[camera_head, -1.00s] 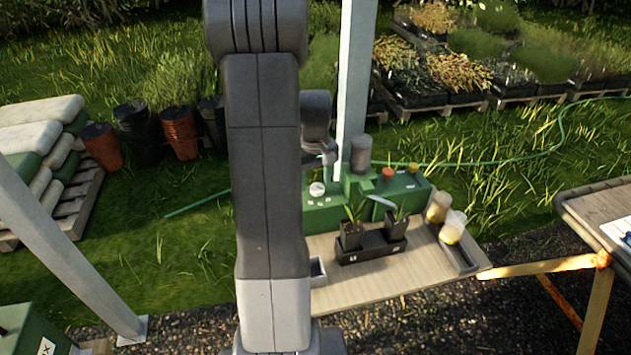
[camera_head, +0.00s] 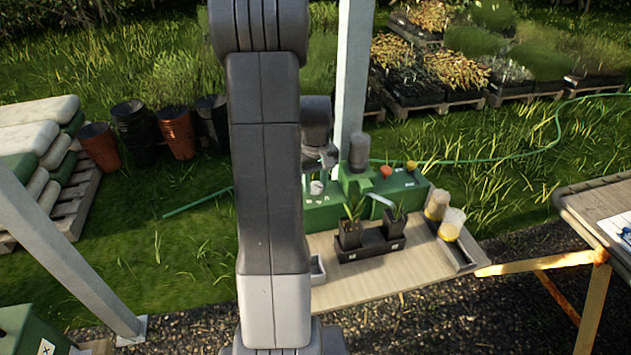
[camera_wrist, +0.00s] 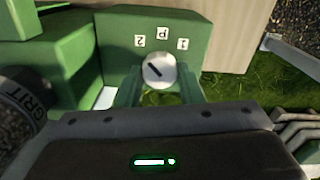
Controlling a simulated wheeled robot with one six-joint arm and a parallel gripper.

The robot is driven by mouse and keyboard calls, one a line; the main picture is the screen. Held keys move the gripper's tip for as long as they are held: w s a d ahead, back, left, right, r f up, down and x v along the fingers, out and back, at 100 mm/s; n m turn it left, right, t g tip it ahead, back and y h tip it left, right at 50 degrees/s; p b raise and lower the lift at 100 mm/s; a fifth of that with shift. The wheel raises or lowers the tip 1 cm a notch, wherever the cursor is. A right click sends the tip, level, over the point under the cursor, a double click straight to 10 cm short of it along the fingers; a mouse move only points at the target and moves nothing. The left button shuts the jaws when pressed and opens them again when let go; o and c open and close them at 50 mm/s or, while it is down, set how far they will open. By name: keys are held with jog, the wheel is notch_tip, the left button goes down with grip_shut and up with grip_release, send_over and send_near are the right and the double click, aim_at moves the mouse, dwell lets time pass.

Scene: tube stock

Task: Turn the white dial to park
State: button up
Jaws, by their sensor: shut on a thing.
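The white dial (camera_wrist: 159,70) sits on the face of a green box (camera_wrist: 119,68) and also shows small in the head view (camera_head: 316,188). A short black mark on it slants to the upper left, roughly toward the label 2 (camera_wrist: 139,42). The label P (camera_wrist: 163,40) is straight above the dial in the wrist view, and the label 1 (camera_wrist: 183,44) is to the upper right. My gripper (camera_wrist: 160,84) has one finger on each side of the dial and is shut on it.
A grey cylinder marked GRIT (camera_wrist: 22,98) is close at the left of the wrist view. A pale post (camera_head: 352,75) stands behind.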

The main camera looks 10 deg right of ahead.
aim_at(316, 185)
jog(key=m+b, duration=0.1)
jog(key=m, duration=0.3)
jog(key=shift+m+b, duration=0.35)
jog(key=shift+m, duration=1.85)
jog(key=o, duration=1)
notch_tip(316, 185, up, 14)
jog(key=shift+b, duration=0.35)
jog(key=shift+f, duration=0.1)
